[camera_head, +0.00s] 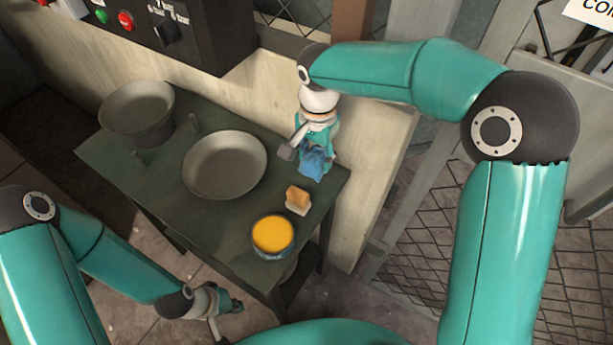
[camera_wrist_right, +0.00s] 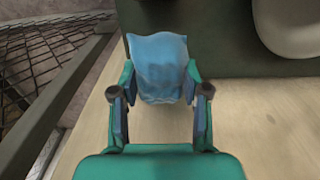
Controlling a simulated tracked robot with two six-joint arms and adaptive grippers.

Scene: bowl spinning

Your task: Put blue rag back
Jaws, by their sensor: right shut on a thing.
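The blue rag (camera_head: 316,162) is at the back right corner of the dark green table (camera_head: 140,178). My right gripper (camera_head: 307,146) is shut on it, with the arm coming in from the right. In the right wrist view the rag (camera_wrist_right: 158,62) stands up between the two fingers (camera_wrist_right: 160,100) and bulges past their tips over the table edge. I cannot tell whether the rag touches the tabletop. My left gripper (camera_head: 228,309) is low in front of the table, away from the rag, and seems empty; its jaw opening is unclear.
A sponge (camera_head: 298,200), tan above and pale below, lies near the rag. A small bowl of yellow contents (camera_head: 272,234) stands at the front right corner. A wide grey bowl (camera_head: 224,165) is mid-table, a deeper grey bowl (camera_head: 137,110) at the left. A control box (camera_head: 165,30) hangs behind.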

